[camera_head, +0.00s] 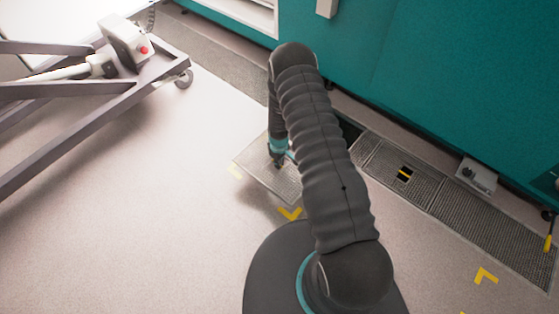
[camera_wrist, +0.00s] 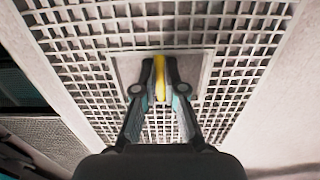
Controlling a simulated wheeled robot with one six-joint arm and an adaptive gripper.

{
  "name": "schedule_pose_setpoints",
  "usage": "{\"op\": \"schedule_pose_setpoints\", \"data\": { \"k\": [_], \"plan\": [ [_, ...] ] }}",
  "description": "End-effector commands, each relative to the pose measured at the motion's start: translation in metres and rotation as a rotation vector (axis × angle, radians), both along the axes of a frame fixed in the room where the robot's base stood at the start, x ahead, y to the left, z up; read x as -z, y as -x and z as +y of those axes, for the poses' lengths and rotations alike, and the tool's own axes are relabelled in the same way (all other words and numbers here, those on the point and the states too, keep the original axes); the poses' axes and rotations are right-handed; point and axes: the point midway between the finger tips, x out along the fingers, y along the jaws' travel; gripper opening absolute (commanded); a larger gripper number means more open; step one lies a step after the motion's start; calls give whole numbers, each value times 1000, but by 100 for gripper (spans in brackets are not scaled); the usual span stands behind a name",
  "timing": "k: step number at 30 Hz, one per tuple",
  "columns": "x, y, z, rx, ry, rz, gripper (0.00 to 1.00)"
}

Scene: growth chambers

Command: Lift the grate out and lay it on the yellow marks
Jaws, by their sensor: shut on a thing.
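My gripper (camera_head: 278,162) is left of my arm in the head view, pointing down at a grey mesh grate (camera_head: 262,178). In the wrist view, the fingers of my gripper (camera_wrist: 160,78) are shut on the yellow bar (camera_wrist: 160,64) in the plate at the middle of the grate (camera_wrist: 90,42). The grate is out of the floor channel, over the pale floor; how high it hangs is hard to tell. My arm hides the grate's right side.
A dark open gap (camera_head: 350,131) shows in the channel behind my arm. Other grates (camera_head: 440,192), one with a yellow bar (camera_head: 405,174), lie to its right. Another yellow mark (camera_head: 486,275) is at lower right. A wheeled grey frame (camera_head: 90,115) stands left; teal chambers (camera_head: 440,80) stand behind.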

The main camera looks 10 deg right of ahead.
Motion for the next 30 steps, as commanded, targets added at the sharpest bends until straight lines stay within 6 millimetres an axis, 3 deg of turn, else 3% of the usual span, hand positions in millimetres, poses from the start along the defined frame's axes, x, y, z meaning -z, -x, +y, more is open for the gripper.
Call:
{"op": "schedule_pose_setpoints", "data": {
  "k": [13, 27, 28, 30],
  "plan": [
    [43, -2, 0, 0, 0, -4, 0],
    [48, -2, 0, 0, 0, -3, 0],
    [48, -2, 0, 0, 0, -3, 14],
    [49, -1, 0, 0, 0, -3, 32]
  ]
}}
